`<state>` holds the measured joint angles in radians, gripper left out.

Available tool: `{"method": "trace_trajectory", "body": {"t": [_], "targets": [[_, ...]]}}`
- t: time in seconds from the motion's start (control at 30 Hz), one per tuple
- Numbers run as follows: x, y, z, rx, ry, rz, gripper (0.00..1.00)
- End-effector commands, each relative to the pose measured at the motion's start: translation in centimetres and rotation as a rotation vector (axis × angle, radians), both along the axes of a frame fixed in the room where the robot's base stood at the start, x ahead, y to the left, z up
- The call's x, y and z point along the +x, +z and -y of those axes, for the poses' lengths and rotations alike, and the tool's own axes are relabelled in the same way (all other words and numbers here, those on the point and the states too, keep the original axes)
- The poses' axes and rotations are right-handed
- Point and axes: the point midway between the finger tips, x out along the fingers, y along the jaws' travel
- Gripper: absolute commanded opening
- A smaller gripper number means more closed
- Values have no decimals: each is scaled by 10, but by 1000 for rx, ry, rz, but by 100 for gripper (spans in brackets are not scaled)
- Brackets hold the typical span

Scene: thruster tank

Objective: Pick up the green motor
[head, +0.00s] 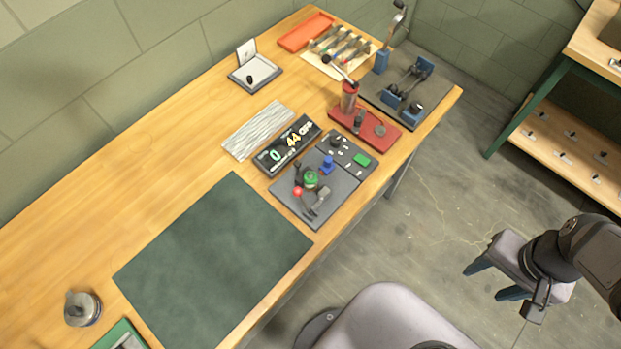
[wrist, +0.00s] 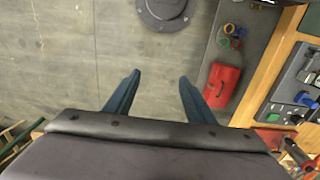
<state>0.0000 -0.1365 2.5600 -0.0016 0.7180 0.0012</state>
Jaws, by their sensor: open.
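The green motor (head: 311,179) appears in the head view as a small round green part on a dark grey board (head: 330,201) on the workbench. A red ball-like part sits just left of it and a dark grey bracket-like part lies in front. I cannot make out the motor in the wrist view. My gripper (head: 484,283) is open and empty over the floor, to the right of the bench and well away from the motor. Its two blue fingers also show spread apart in the wrist view (wrist: 157,80).
The wooden bench (head: 120,190) carries a dark green mat (head: 215,262), a digital display (head: 287,146), a red fixture (head: 365,130) and a control panel with a green button (head: 362,159). In the wrist view a red box (wrist: 222,86) sits low beside the bench. Open floor surrounds my gripper.

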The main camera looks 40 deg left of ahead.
Motion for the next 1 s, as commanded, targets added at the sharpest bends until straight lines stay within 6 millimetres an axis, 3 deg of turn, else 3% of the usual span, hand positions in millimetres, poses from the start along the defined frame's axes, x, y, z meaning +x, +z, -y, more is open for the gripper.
{"method": "trace_trajectory", "body": {"t": [0.27, 0.47, 0.73, 0.87, 1.0], "targets": [[-5, -9, -7, 21, -13, -32, 50], [-31, -48, -46, 136, -99, -208, 50], [-80, -107, -152, 408, -364, -631, 50], [-88, -109, -212, 557, -540, -844, 50], [-77, -97, -270, 724, -734, -1046, 50]]}}
